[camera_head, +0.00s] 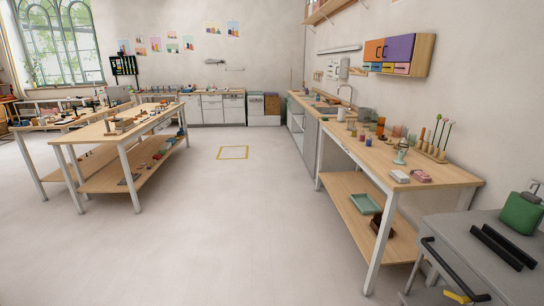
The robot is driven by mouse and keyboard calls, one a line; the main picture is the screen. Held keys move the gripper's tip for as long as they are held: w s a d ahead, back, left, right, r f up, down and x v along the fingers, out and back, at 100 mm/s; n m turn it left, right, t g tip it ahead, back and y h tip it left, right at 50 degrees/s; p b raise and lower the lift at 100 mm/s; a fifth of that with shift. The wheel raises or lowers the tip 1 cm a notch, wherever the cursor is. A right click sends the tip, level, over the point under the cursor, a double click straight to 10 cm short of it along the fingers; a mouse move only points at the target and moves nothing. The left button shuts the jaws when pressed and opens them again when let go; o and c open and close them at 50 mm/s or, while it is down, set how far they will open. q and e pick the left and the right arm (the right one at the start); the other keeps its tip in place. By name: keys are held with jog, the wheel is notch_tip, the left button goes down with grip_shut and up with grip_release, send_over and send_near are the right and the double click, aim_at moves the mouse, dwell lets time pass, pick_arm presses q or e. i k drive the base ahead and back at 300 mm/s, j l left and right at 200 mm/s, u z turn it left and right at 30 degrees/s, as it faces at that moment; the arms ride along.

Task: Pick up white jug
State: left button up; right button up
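I cannot pick out the white jug for certain. A small white upright vessel (341,115) stands near the sink on the right-hand counter, too small to tell if it is a jug. A pale bottle-like object (401,156) stands on the near wooden table (435,177) at the right. Neither of my grippers is in view.
A grey cabinet (470,232) with a black handle fills the lower right corner and bears a green bottle (522,212). Two-tier wooden tables (100,158) stand at the left. The pale floor between is open, with a yellow square outline (232,158) on it.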

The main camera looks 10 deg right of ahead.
aim_at(342, 111)
jog(key=i+z, duration=0.15)
jog(key=i, duration=3.3)
jog(key=i+z, duration=0.1)
jog(key=i, duration=0.4)
jog(key=i+z, duration=0.1)
jog(key=i, duration=0.45)
jog(key=i+j+z, duration=0.1)
jog(key=i, duration=0.4)
jog(key=i+j+z, duration=0.1)
jog(key=i, duration=0.4)
jog(key=i+j+z, duration=0.1)
jog(key=i, duration=0.45)
jog(key=i+j+z, duration=0.1)
jog(key=i+j, duration=0.15)
jog(key=i, duration=0.25)
